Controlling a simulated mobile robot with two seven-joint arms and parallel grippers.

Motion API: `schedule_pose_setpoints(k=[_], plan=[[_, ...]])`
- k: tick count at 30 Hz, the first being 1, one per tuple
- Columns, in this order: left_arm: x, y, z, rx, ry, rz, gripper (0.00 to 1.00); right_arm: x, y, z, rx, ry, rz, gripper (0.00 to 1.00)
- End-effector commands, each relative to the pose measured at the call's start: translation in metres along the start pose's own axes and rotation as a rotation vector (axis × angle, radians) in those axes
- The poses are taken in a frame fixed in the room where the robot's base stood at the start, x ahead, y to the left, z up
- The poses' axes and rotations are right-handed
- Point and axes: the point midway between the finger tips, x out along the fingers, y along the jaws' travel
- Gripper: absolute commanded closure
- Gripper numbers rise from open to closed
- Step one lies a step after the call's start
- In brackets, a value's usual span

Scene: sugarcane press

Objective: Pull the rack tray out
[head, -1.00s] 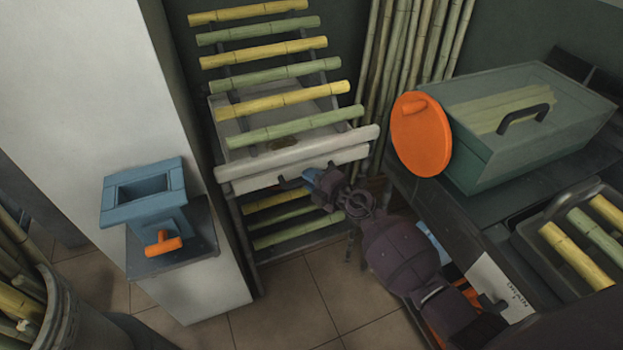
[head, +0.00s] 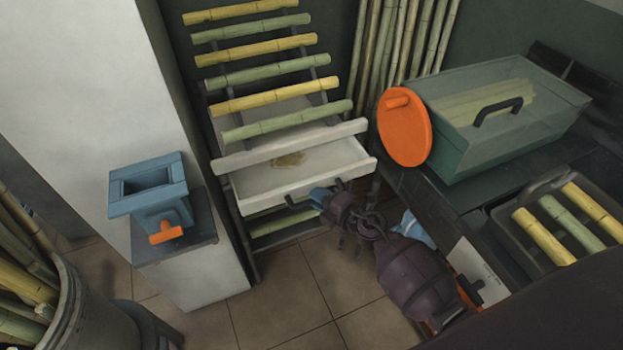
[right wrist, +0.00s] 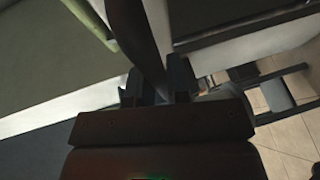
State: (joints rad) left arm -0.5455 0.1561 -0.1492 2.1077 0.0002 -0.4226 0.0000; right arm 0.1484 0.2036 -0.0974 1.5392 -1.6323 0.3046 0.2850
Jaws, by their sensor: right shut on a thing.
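The white rack tray (head: 262,182) juts out of the bamboo rack at the middle of the head view, with a brownish patch on its floor. A dark handle (head: 313,192) runs along its front. My right gripper (head: 318,194) is shut on the handle near its right part. In the right wrist view the fingers (right wrist: 160,85) close around a dark bar, and the contact itself is hard to see. My left gripper is not in view.
A blue hopper (head: 150,195) with an orange spout stands on a ledge to the left. A counter on the right holds a green clear-topped box (head: 500,115), an orange disc (head: 404,127) and a tray of cane pieces (head: 562,225). Tiled floor (head: 300,290) is open below the rack.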

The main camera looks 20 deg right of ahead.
Motion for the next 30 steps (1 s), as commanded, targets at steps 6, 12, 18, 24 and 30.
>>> schedule_pose_setpoints(k=[6, 12, 18, 24, 30], plan=[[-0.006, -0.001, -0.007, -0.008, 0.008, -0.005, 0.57, -0.059, -0.01, -0.023, 0.0, -0.001, 0.0, 1.0], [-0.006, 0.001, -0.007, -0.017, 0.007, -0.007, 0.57, -0.107, -0.023, -0.043, 0.002, -0.001, -0.002, 1.0], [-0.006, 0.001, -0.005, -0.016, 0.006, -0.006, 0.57, -0.142, -0.031, -0.058, 0.001, 0.0, -0.002, 1.0], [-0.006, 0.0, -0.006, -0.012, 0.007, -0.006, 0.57, -0.161, -0.035, -0.066, 0.0, -0.001, 0.0, 1.0], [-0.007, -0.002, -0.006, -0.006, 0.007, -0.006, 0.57, -0.166, -0.036, -0.069, -0.001, 0.001, 0.001, 1.0]])
